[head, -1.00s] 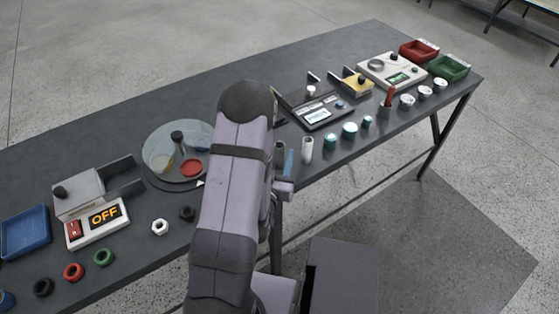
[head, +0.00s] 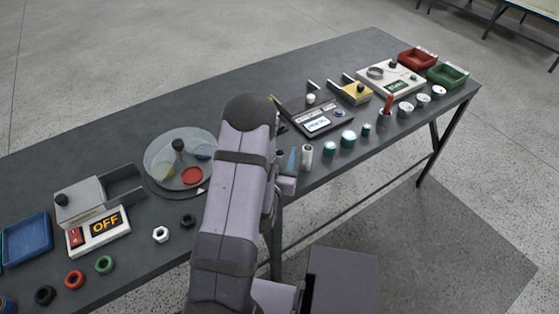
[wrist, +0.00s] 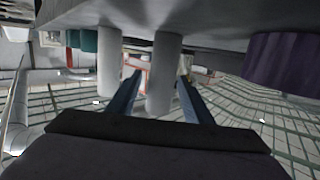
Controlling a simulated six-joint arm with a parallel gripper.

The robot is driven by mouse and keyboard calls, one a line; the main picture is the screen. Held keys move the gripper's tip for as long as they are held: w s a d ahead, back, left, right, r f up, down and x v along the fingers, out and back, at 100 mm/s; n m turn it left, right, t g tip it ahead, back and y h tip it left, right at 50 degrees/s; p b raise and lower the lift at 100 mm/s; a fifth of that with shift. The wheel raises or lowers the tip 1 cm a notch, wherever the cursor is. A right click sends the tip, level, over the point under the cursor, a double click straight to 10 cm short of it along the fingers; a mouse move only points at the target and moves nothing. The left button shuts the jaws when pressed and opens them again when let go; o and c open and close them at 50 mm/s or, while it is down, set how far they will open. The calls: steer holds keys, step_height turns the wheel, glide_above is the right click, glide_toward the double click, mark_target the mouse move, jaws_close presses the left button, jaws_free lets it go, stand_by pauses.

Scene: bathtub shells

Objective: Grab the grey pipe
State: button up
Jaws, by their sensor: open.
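Two pale grey pipes stand side by side near the table's front edge. In the upside-down wrist view, one grey pipe (wrist: 163,75) lies in the gap between my two blue fingers, and contact is not clear. The other pipe (wrist: 110,62) is just outside the left finger. In the head view, one light pipe (head: 307,155) stands right of my gripper, while a darker upright piece (head: 281,156) is partly hidden by my arm. My gripper (wrist: 160,76) is open; only one blue finger shows in the head view, between these two.
Teal-topped containers (head: 348,138) stand to the right of the pipes. A purple cylinder (wrist: 285,62) is close on the right in the wrist view. A device with a screen (head: 318,118) is behind. A round clear-covered tray (head: 158,178) lies left of my arm.

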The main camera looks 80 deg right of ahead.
steer(key=shift+d+f, duration=0.15)
steer(key=shift+d, duration=0.7)
steer(key=c, duration=1.1)
steer(key=shift+r, duration=5.05)
